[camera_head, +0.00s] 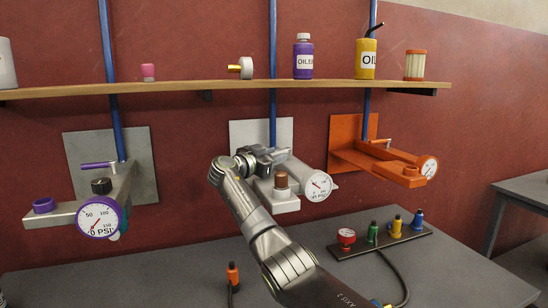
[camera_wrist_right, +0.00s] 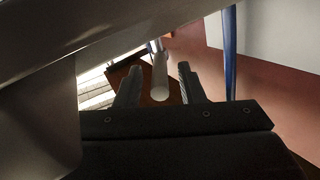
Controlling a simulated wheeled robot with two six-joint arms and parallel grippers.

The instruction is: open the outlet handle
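The middle white outlet unit (camera_head: 285,204) is fixed to a white wall plate and carries a gauge (camera_head: 319,186) and a brown cap (camera_head: 281,180). My right gripper (camera_head: 280,155) is at the top of this unit, where it covers the handle in the head view. In the right wrist view, a pale rod-like handle (camera_wrist_right: 160,78) lies between the two dark fingers of my right gripper (camera_wrist_right: 160,85). Gaps show on both sides of the rod, so the fingers look open around it. My left gripper is not in view.
A purple-handled unit (camera_head: 90,205) is at left and an orange unit (camera_head: 385,162) at right. A wooden shelf (camera_head: 200,87) with bottles runs above. Small coloured fittings stand on a dark strip (camera_head: 380,242) on the grey table (camera_head: 450,262). An orange-capped item (camera_head: 232,273) stands in front.

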